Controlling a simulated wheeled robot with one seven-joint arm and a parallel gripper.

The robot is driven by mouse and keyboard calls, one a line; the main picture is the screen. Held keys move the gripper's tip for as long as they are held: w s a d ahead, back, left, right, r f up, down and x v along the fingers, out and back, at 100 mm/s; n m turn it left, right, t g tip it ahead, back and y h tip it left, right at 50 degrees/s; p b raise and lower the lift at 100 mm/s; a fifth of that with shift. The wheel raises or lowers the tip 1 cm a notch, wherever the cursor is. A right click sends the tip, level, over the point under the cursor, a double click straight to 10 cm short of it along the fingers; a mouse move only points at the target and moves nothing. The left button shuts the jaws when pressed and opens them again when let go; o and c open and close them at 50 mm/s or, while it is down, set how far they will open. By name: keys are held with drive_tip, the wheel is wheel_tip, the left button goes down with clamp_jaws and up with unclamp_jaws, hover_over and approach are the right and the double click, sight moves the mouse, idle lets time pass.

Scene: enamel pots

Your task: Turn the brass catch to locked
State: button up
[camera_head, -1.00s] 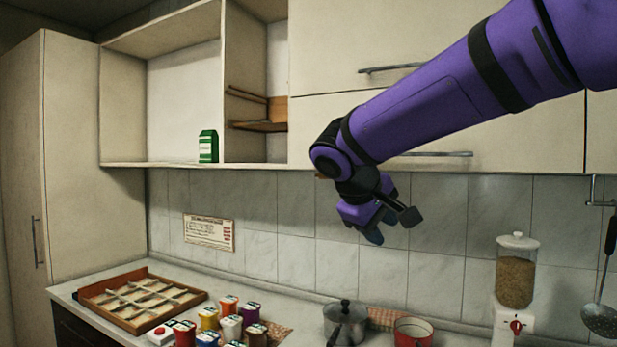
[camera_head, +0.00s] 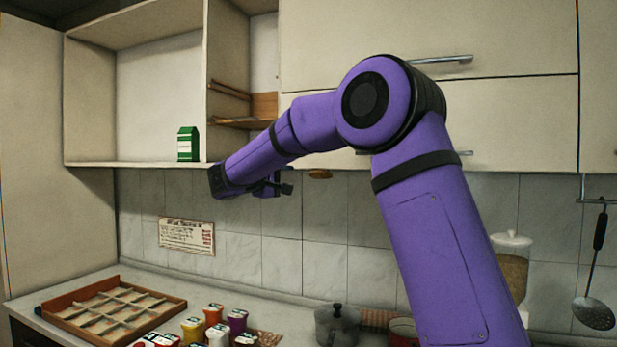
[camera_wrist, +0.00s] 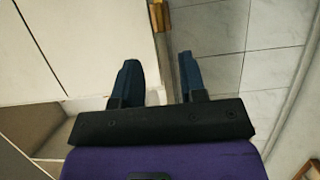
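A small brownish, brass-coloured piece, which looks like the catch (camera_head: 320,174), sits at the lower edge of the wall cabinet. It also shows in the wrist view (camera_wrist: 158,16) at the top edge, ahead of the gap between my fingers and apart from them. Its setting is too small to read. My gripper (camera_wrist: 157,62) is open, with two dark blue fingers apart and nothing between them. In the head view my gripper (camera_head: 285,187) is below the cabinet, left of the catch, its fingers small and partly hidden by my wrist.
The wall cabinet (camera_head: 510,120) overhangs the tiled wall. A green carton (camera_head: 187,144) stands on the open shelf. Below are a divided wooden tray (camera_head: 178,303), several coloured jars, a lidded pot (camera_head: 337,327) and a grain dispenser (camera_head: 513,262). The space before the tiles is free.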

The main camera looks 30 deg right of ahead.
sight(314, 175)
drive_tip(key=x, duration=1)
drive_tip(key=shift+d, duration=0.15)
drive_tip(key=shift+s, duration=0.1)
clamp_jaws()
